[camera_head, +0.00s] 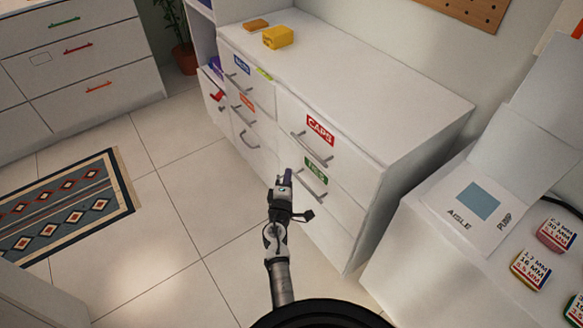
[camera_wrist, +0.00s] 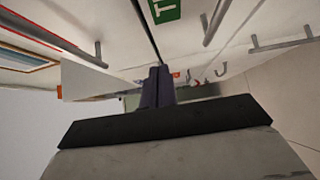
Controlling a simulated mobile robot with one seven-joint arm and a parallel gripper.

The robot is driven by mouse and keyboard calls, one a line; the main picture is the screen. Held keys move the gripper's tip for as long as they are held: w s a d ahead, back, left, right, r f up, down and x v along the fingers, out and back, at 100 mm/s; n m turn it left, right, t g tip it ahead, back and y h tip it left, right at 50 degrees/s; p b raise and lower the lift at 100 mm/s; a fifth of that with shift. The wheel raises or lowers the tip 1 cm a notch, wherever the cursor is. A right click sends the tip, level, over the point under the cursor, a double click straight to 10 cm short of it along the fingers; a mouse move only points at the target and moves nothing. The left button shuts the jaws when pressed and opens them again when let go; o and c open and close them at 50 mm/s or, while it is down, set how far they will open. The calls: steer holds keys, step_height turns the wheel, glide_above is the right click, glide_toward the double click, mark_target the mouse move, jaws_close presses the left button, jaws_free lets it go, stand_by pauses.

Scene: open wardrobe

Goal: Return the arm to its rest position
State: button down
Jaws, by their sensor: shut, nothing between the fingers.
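My gripper (camera_head: 286,178) is at the end of my arm, which reaches up from the bottom middle of the head view. It is in front of the white drawer cabinet (camera_head: 395,135), near the drawer with the green label (camera_head: 315,168). In the wrist view my gripper (camera_wrist: 160,75) shows its two dark fingers together, with nothing between them. Drawer fronts and bar handles show close around it there. I cannot tell from the head view how far the fingertips are from the cabinet front.
A yellow block (camera_head: 278,37) and an orange-brown piece (camera_head: 256,25) lie on the cabinet top. A white surface at right holds labelled containers (camera_head: 530,268). A patterned rug (camera_head: 65,208) lies on the left floor. The tiled floor (camera_head: 175,230) left of my arm is clear.

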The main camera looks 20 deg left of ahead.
steer(key=s, duration=0.5)
steer(key=shift+d+b, duration=0.2)
steer(key=shift+b, duration=0.15)
